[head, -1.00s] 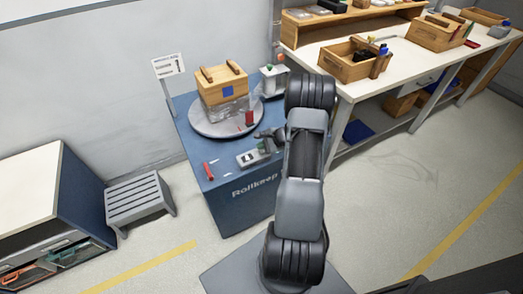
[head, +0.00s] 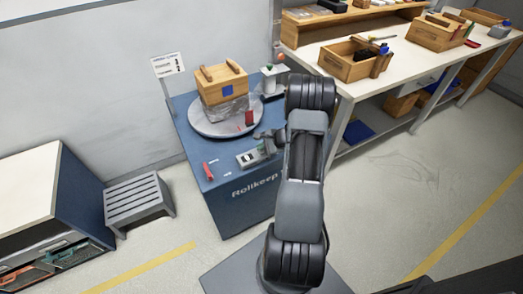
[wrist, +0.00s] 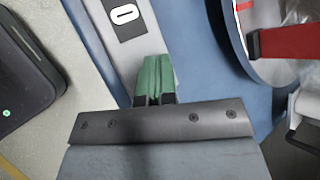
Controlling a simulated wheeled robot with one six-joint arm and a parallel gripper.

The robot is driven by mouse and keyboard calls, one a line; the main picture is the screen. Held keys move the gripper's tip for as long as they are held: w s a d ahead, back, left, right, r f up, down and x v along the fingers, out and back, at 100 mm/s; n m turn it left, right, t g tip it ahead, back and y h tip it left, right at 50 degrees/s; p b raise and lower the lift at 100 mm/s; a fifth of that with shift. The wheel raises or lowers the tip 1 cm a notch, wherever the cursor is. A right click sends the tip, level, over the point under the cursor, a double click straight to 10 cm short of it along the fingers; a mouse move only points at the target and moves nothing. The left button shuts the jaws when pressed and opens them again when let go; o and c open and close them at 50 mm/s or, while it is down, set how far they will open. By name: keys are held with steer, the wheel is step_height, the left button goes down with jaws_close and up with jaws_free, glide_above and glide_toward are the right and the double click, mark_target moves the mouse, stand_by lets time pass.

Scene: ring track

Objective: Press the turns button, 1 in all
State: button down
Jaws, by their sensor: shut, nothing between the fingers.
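A blue cabinet (head: 232,207) carries a round turntable (head: 209,126) with a wooden crate (head: 222,86) on it. At the cabinet's front edge is a small grey control panel (head: 247,159). Contact cannot be told.
A red handle (head: 208,171) lies left of the panel, and a red part (head: 249,118) stands at the turntable's edge. A small device (head: 273,82) stands behind. A workbench (head: 412,62) is at the right, and a grey stool (head: 138,198) at the left.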

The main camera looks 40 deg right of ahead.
steer(key=shift+r, duration=0.1)
steer(key=shift+r+p, duration=0.45)
steer(key=shift+r, duration=0.4)
steer(key=shift+r, duration=0.1)
steer(key=shift+r+p, duration=1.55)
steer(key=shift+r, duration=0.9)
steer(key=shift+f, duration=0.1)
